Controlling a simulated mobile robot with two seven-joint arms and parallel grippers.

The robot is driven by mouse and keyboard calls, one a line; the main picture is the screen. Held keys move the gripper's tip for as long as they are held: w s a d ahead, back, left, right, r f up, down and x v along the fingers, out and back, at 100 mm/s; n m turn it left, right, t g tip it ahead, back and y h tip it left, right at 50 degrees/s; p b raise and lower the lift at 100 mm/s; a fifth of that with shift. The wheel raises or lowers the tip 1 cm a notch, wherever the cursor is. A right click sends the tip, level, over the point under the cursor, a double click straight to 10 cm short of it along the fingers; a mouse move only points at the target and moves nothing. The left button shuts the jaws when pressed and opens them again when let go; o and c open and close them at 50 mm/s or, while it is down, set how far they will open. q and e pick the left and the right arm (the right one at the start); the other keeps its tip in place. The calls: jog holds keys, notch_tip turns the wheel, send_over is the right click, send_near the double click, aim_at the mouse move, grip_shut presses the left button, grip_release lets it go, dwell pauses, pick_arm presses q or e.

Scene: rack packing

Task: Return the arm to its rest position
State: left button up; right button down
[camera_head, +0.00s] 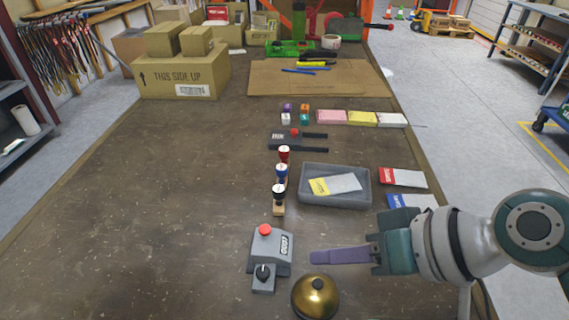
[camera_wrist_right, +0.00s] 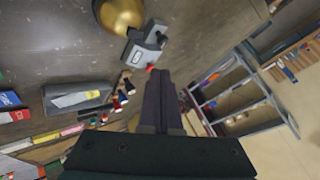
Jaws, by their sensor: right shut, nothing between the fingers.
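My right arm reaches in from the right edge of the head view. Its gripper (camera_head: 316,257) points left with its purple fingers together and nothing between them. It is over the table, right of the grey box with a red button and black knob (camera_head: 271,247) and above the brass bell (camera_head: 316,297) in the picture. In the right wrist view the shut fingers (camera_wrist_right: 158,74) show dark purple, with the grey box (camera_wrist_right: 146,43) and bell (camera_wrist_right: 120,14) beyond them. My left gripper is not in view.
A grey tray (camera_head: 369,186) holding a yellow and white packet stands behind the gripper. Several stamps (camera_head: 281,173) stand left of it. Red (camera_head: 403,178) and blue packets lie to its right. Cartons (camera_head: 181,75) stand at the back left. The left of the table (camera_head: 140,220) is clear.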

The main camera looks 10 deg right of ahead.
jog(key=s+d+r+n+g+h+p, duration=0.1)
jog(key=s+d+r+h+p, duration=0.15)
jog(key=s+r, duration=0.35)
jog(key=s+d+r+g+h+p, duration=0.15)
jog(key=s+d+r+h, duration=0.25)
jog(key=s, duration=0.5)
notch_tip(320, 180, up, 39)
jog(key=p, duration=3.9)
jog(key=shift+s+d, duration=0.15)
jog(key=shift+d, duration=0.3)
